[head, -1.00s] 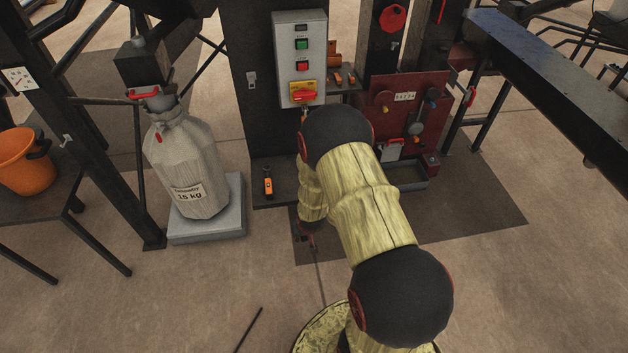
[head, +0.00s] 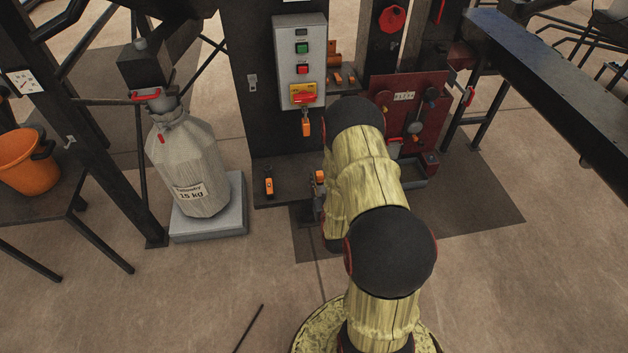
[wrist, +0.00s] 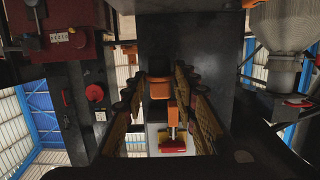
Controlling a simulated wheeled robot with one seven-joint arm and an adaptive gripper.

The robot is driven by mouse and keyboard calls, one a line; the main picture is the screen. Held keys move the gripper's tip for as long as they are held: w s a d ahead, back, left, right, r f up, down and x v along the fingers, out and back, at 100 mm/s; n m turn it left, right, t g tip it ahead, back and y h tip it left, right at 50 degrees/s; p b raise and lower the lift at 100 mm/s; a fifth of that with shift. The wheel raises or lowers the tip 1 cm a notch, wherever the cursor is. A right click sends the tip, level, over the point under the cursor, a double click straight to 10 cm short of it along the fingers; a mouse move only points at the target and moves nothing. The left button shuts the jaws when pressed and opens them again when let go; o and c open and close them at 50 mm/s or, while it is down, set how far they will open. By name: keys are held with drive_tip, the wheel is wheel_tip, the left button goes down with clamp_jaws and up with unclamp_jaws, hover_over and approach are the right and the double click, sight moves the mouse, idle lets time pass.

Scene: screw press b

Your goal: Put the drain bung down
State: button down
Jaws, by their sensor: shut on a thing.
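My gripper (wrist: 162,80) shows in the wrist view, its two padded fingers on either side of an orange block. I take this block to be the drain bung (wrist: 160,90); the gripper is shut on it. In the head view my arm hides most of the gripper, low in front of the dark column. A small orange thing (head: 319,177) shows at the arm's left edge there; I cannot tell whether it is the held bung or something on the ledge.
A grey control box (head: 300,62) carries a red switch handle (head: 303,96), with an orange piece (head: 306,128) hanging below. Another orange item (head: 268,187) lies on the dark ledge (head: 286,196). A sack (head: 188,160) stands left on a grey platform; a red panel (head: 420,100) stands right.

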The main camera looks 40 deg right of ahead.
drive_tip(key=shift+w+r, duration=0.1)
drive_tip(key=shift+r, duration=0.35)
drive_tip(key=shift+w+d+r+t, duration=0.1)
drive_tip(key=shift+w+d+t, duration=0.1)
drive_tip(key=shift+t, duration=0.1)
drive_tip(key=w+d+f+b, duration=0.2)
drive_tip(key=w+f, duration=0.1)
drive_tip(key=w+d+f+b, duration=0.2)
drive_tip(key=w+f, duration=0.1)
drive_tip(key=w, duration=0.1)
drive_tip(key=w+d+f+b, duration=0.1)
drive_tip(key=w+d+f, duration=0.1)
drive_tip(key=w, duration=0.2)
drive_tip(key=shift+d+f+b, duration=0.3)
drive_tip(key=shift+f+b, duration=0.1)
drive_tip(key=shift+d+f, duration=0.1)
drive_tip(key=shift+f, duration=0.1)
drive_tip(key=shift+w+d+f+b, duration=0.15)
drive_tip(key=shift+f+b, duration=0.45)
drive_tip(key=shift+f, duration=0.3)
drive_tip(key=shift+w+a+f+b, duration=0.1)
drive_tip(key=shift+f+b, duration=0.45)
drive_tip(key=shift+f, duration=0.3)
drive_tip(key=shift+f, duration=0.15)
drive_tip(key=c, duration=1.4)
unclamp_jaws()
